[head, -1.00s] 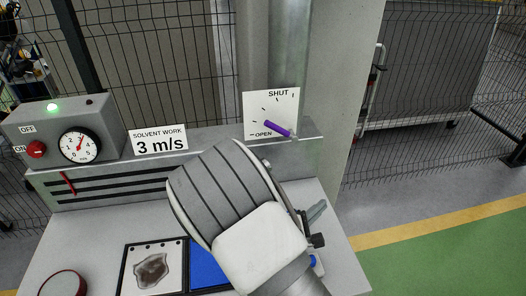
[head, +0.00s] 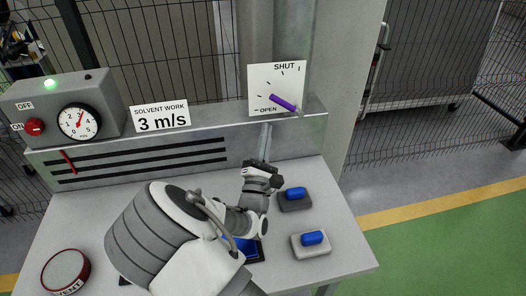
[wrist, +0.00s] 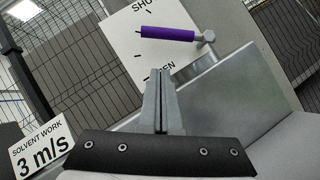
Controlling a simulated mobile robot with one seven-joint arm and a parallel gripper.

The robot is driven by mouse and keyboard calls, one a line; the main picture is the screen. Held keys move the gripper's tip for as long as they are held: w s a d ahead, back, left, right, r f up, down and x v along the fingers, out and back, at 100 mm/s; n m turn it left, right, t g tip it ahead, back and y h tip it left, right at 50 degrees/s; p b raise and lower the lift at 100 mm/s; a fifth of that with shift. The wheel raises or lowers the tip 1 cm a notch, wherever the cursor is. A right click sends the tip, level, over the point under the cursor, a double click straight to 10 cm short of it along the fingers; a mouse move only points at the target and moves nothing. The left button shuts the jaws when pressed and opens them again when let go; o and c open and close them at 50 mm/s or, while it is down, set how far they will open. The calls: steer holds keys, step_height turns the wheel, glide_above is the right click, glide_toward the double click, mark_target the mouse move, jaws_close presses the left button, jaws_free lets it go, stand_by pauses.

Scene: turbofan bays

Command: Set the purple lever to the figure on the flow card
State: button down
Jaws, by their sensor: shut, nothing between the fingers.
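The purple lever (head: 283,102) is on a white plate (head: 262,76) marked SHUT at top and OPEN at bottom. Its handle points up-left from a metal pivot at right, nearer OPEN than SHUT. It also shows in the wrist view (wrist: 168,33). The flow card (head: 160,118) reads "SOLVENT WORK 3 m/s". The round gauge (head: 78,122) at left has a red needle pointing up and slightly right; its exact reading is too small to tell. My gripper (head: 267,128) is shut and empty, fingers pointing up, just below the plate and apart from the lever.
A control box with a green lamp (head: 50,85) and red ON/OFF knob (head: 34,127) stands left. A slotted ledge (head: 140,160) runs behind the bench (head: 325,190). Blue pieces on a dark block (head: 294,204) and a pale block (head: 311,246) lie right of my arm. A round VENT item (head: 65,272) sits front left.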

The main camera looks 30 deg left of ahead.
mark_target(283, 103)
steer(key=shift+w+d+r, duration=0.25)
steer(key=shift+w+r, duration=0.55)
steer(key=shift+r, duration=0.15)
steer(key=shift+w+d+r, duration=0.25)
steer(key=shift+w+r, duration=0.5)
steer(key=shift+r, duration=0.15)
steer(key=shift+r+p, duration=0.1)
steer(key=shift+p, duration=0.25)
steer(key=shift+w+d+r+m+p, duration=0.25)
steer(key=shift+r+m+p, duration=0.25)
steer(key=shift+p, duration=0.25)
steer(key=shift+a+f, duration=0.1)
